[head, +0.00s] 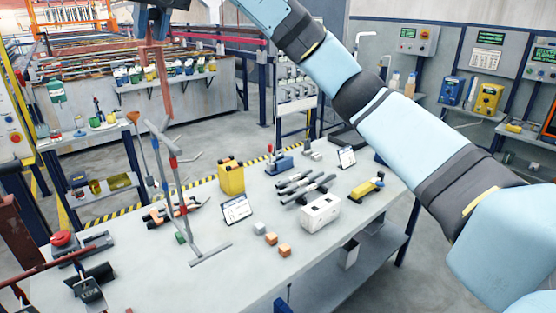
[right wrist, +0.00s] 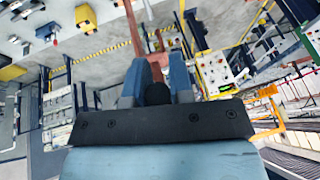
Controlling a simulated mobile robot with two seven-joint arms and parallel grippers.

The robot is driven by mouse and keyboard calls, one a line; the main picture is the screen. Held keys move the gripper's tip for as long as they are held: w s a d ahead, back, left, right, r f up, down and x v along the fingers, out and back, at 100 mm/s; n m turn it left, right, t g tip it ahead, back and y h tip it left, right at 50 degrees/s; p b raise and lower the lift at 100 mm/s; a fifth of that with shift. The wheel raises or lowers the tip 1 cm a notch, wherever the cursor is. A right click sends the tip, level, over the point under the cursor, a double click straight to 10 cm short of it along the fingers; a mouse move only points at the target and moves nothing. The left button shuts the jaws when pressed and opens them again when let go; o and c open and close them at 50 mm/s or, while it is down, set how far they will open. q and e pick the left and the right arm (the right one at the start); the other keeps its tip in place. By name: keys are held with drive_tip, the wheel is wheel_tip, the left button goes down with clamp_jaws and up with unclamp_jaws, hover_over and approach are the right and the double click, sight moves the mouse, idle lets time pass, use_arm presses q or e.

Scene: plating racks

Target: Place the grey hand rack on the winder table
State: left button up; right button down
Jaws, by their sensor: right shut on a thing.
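My right gripper (head: 154,18) is at the top left of the head view, high above the floor beyond the table. It is shut on a reddish-brown bar (head: 156,60) that hangs down; the bar also shows between the fingers in the right wrist view (right wrist: 133,28). A grey rack (head: 183,205) with red and blue marks and a flat foot stands at the left of the light grey table (head: 245,285), its post tilted. In the head view the bar's lower end comes near the rack's top; I cannot tell whether they join. My left gripper is not in view.
The table also holds a yellow box (head: 231,178), a tablet stand (head: 236,208), a white device (head: 320,211), small orange blocks (head: 284,250) and a red button (head: 61,239). A side bench (head: 85,135) stands at the left. The table's front middle is clear.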

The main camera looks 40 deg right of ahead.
drive_tip(key=shift+w+r, duration=0.1)
drive_tip(key=p, duration=0.2)
approach(162, 134)
drive_tip(key=x, duration=0.5)
drive_tip(key=shift+f, duration=0.25)
wheel_tip(162, 134, down, 4)
drive_tip(key=shift+f, duration=0.25)
drive_tip(key=c, duration=1)
unclamp_jaws()
